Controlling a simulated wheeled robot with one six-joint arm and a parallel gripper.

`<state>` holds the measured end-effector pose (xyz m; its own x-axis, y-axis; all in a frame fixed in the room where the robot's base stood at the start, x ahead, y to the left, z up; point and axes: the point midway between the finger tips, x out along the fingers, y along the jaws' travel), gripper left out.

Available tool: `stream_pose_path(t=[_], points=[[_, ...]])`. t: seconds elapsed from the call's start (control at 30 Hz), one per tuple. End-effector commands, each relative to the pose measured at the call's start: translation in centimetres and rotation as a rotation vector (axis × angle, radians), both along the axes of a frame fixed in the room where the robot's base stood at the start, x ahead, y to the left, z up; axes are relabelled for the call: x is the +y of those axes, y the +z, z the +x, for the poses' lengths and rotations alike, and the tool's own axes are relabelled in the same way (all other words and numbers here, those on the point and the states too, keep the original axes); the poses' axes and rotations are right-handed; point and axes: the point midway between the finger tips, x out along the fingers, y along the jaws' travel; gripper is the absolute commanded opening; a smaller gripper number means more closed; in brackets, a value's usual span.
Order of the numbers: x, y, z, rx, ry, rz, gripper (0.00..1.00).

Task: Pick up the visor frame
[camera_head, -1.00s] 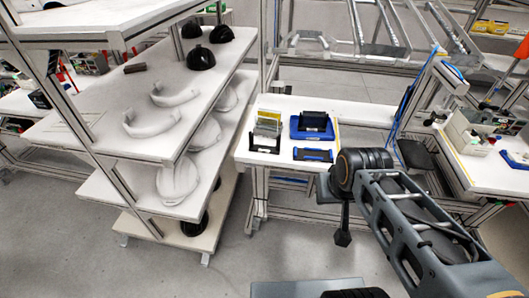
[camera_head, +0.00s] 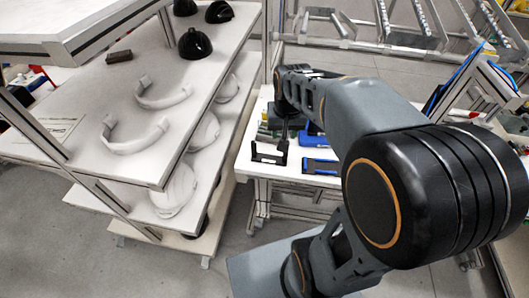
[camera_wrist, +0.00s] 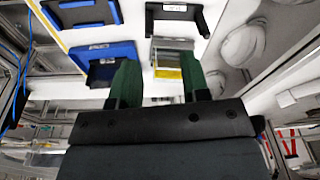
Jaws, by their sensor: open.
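Two white curved bands that look like visor frames, a farther one (camera_head: 163,98) and a nearer one (camera_head: 134,143), lie apart on the upper white shelf at left in the head view. I cannot tell which one is meant. My gripper (camera_head: 284,140) is well to their right, pointing down over the small white bench, and is partly hidden by my arm. In the wrist view its two green fingers (camera_wrist: 158,75) are apart, with a grey and yellow box (camera_wrist: 176,62) showing between and beyond them. No contact with the box is visible.
Black helmet shells (camera_head: 194,43) stand at the shelf's back; white shells (camera_head: 176,190) sit on the tier below. A shelf post and upper board (camera_head: 75,35) flank the bands. The bench holds a black holder (camera_head: 268,154) and blue trays (camera_wrist: 107,62). Floor between is clear.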

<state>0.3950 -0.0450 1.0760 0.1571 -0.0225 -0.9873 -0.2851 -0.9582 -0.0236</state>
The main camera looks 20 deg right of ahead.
Motion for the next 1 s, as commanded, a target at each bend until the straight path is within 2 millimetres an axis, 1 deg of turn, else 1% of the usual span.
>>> stream_pose_path(t=[0.03,0.1,0.2,0.33,0.47,0.6,0.8,0.9,1.0], points=[[-0.9,-0.5,1.4,0.033,-0.041,0.008,0.43],[-1.9,-1.3,3.0,0.068,-0.092,0.017,0.43],[-3.2,-2.5,4.7,0.107,-0.152,0.028,0.43],[-4.3,-3.8,6.1,0.141,-0.204,0.036,0.43],[-4.9,-5.7,6.6,0.159,-0.229,0.04,0.43],[-5.0,-8.3,6.7,0.163,-0.234,0.042,0.43],[-5.1,-11.4,6.6,0.162,-0.234,0.041,0.43],[-5.1,-12.3,6.7,0.159,-0.233,0.04,0.43],[-5.1,-12.8,6.7,0.157,-0.233,0.041,0.43]])
